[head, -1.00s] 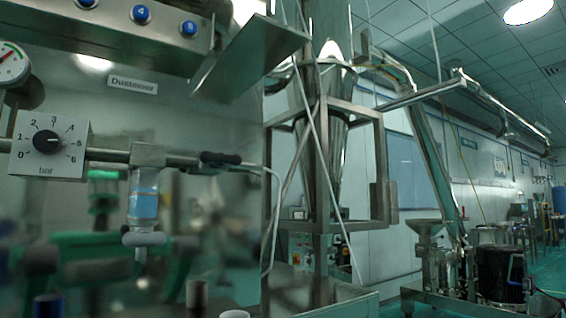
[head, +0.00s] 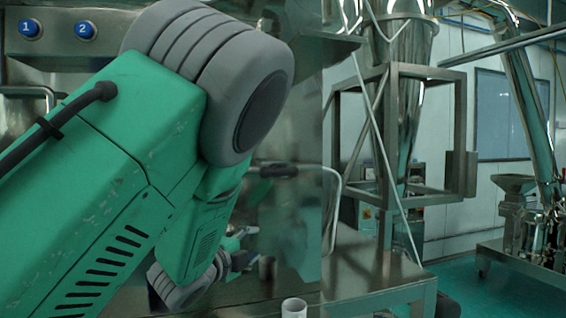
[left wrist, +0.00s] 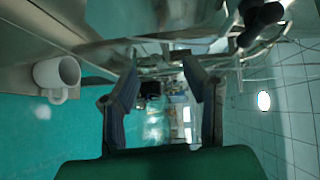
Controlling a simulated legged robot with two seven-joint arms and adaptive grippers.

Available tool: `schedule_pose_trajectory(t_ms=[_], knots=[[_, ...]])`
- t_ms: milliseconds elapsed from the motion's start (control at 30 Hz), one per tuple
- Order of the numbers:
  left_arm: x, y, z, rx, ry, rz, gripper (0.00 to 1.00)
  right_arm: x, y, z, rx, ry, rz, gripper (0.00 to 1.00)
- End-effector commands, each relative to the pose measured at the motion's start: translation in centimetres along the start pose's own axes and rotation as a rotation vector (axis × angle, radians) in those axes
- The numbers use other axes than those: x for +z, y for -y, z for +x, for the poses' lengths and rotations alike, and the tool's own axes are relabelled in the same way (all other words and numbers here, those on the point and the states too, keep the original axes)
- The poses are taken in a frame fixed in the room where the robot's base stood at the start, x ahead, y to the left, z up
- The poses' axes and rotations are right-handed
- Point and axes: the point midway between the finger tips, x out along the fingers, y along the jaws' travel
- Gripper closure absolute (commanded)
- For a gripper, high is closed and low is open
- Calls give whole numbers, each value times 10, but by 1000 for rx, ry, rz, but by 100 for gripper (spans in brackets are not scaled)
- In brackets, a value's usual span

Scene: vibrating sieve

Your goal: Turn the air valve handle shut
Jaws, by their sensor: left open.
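The air valve's dark handle (head: 277,170) lies roughly level on the pipe in front of the steel panel. My left arm hides the pipe and panel to its left. A dark, rounded part (left wrist: 260,22) at the upper right of the left wrist view looks like this handle. My left gripper (head: 243,256) is below the handle and a little left of it in the head view, partly hidden by my own wrist. In the left wrist view its two fingers (left wrist: 160,75) are apart with nothing between them. My right gripper is not in view.
A white mug (left wrist: 57,76) stands on the steel bench, and its top shows at the bottom of the head view (head: 294,308). A steel frame (head: 395,130) with a cone hopper stands to the right.

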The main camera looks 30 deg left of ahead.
Motion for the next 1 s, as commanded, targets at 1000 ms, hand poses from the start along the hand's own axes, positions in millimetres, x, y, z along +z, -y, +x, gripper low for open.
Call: schedule_pose_trajectory(t_ms=[1000], knots=[[-18, 154, 112, -203, -39, 216, 60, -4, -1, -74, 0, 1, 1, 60]])
